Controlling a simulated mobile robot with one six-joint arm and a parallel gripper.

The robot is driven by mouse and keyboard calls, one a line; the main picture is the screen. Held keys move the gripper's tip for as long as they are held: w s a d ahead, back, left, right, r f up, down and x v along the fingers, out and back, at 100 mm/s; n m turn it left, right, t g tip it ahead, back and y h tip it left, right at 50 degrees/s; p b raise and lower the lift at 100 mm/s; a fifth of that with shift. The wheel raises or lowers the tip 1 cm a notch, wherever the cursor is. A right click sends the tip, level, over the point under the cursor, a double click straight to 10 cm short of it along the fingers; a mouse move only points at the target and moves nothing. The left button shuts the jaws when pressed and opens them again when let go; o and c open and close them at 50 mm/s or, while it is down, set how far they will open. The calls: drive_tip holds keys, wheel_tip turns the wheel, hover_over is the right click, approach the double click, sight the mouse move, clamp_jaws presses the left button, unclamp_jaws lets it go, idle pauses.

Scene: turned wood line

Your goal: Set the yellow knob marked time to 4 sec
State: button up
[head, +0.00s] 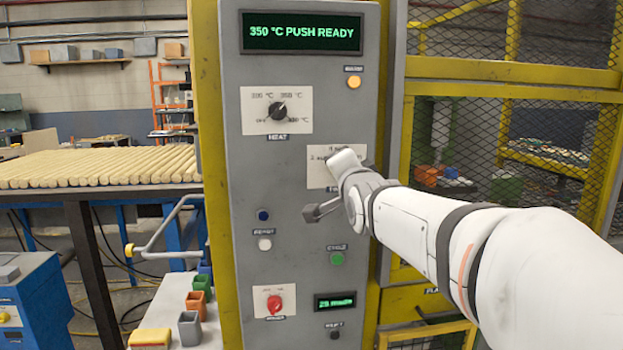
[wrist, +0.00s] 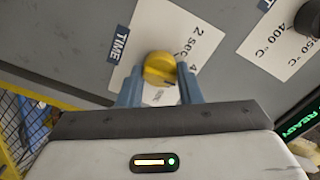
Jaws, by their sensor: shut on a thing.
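The yellow knob (wrist: 160,67) sits on a white card (wrist: 150,25) on the grey panel, beside a label reading TIME. My gripper (wrist: 158,77) is shut on the knob, with one blue-grey finger on each side. The card shows "2 sec" and a partly covered "4" to the right of the knob. I cannot make out exactly where the knob's pointer stands. In the head view my gripper (head: 340,166) reaches the panel from the right and hides the knob and part of its card (head: 318,174).
Above is the black heat knob (head: 278,110), under a display (head: 301,33) reading "350 °C PUSH READY". Below are a green button (head: 337,259), a red knob (head: 274,304) and a small display (head: 335,301). A yellow mesh guard (head: 510,68) stands right of the panel.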

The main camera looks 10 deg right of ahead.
drive_tip(key=shift+m, duration=0.5)
drive_tip(key=o, duration=1)
drive_tip(key=s, duration=0.7)
drive_tip(key=shift+s+b, duration=0.35)
drive_tip(key=shift+s, duration=0.05)
